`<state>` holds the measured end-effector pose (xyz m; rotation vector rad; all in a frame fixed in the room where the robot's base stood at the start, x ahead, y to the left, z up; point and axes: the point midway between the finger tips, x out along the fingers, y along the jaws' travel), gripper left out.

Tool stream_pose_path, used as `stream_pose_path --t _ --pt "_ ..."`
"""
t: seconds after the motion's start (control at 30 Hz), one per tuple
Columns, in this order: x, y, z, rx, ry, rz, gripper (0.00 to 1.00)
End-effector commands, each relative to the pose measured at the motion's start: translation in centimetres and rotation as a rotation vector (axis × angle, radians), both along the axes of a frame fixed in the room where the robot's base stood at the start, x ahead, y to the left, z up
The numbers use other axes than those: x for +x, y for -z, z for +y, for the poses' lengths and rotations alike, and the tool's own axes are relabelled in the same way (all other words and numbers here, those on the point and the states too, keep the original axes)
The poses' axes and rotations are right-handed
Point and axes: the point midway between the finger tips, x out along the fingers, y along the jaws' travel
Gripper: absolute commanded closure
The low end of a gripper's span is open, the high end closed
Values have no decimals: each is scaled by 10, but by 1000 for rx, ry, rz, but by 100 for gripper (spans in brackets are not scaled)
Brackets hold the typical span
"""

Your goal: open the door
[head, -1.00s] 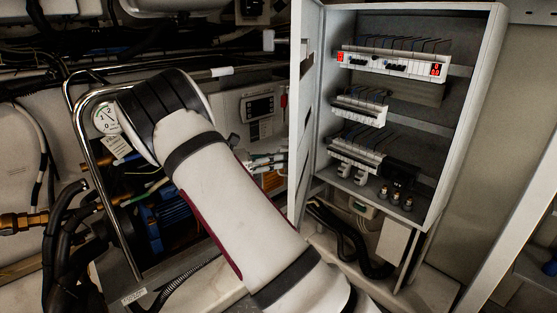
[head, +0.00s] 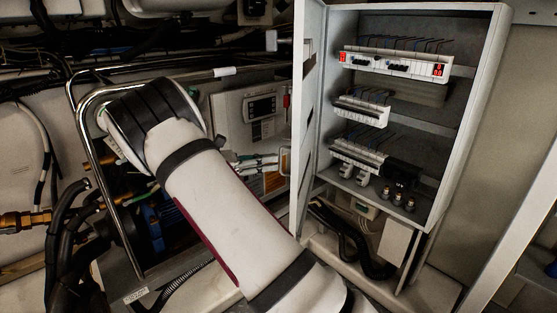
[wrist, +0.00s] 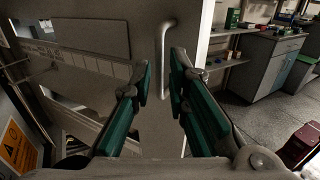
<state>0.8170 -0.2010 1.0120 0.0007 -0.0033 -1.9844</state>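The grey cabinet (head: 497,110) stands right of centre in the head view with its front open. Its door (head: 309,90) stands swung out at the left side, seen nearly edge-on. In the wrist view, a pale upright bar handle (wrist: 164,62) is on the door's grey face (wrist: 115,20). My gripper (wrist: 160,82) is open, its two green-padded fingers apart on either side of the handle's lower part. I cannot tell whether either finger touches it. In the head view my gripper is hidden; only my white arm shows.
Rows of breakers (head: 395,64) sit inside the cabinet. A bent metal tube rail (head: 85,150), hoses and a control panel (head: 262,106) crowd the left, close to my arm. In the wrist view, a grey workbench (wrist: 262,62) stands at the right beyond open floor.

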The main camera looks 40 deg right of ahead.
Motion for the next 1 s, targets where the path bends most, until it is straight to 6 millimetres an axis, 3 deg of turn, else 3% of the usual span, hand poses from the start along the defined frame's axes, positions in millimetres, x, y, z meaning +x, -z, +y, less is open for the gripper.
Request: stream_pose_path --t 0.2,0.4,1.0 --pt "19 0 42 0 -4 -2 84" --pt "30 0 67 1 -2 -1 84" --pt "33 0 75 0 0 -1 84"
